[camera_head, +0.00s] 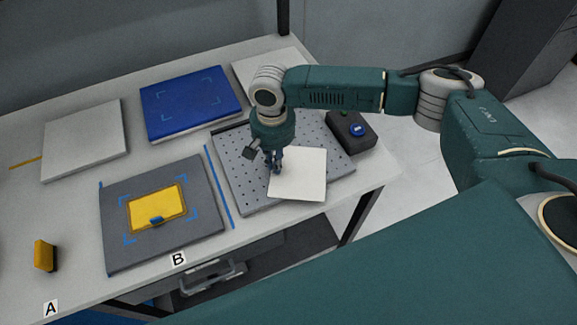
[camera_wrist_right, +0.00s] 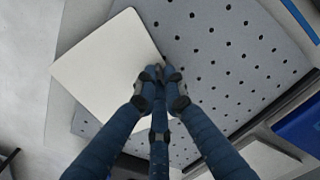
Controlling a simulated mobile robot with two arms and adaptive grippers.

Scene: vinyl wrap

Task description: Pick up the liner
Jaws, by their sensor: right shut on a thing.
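The liner, a thin cream-white square sheet (camera_head: 300,176), is over the front right part of a grey perforated plate (camera_head: 237,190). My right gripper (camera_head: 277,168) is shut on the liner's left edge in the head view. In the right wrist view, the fingertips (camera_wrist_right: 162,82) meet at the liner's edge (camera_wrist_right: 108,62), above the plate's holes. I cannot tell how far the sheet is above the plate. My left gripper is not in view.
A black box with a blue button (camera_head: 358,131) stands right of the plate. A grey mat (camera_head: 115,240) with a yellow piece (camera_head: 157,206) lies left. A blue pad (camera_head: 190,100), a white slab (camera_head: 83,140) and a yellow block (camera_head: 44,255) are on the table. The table's right edge is close.

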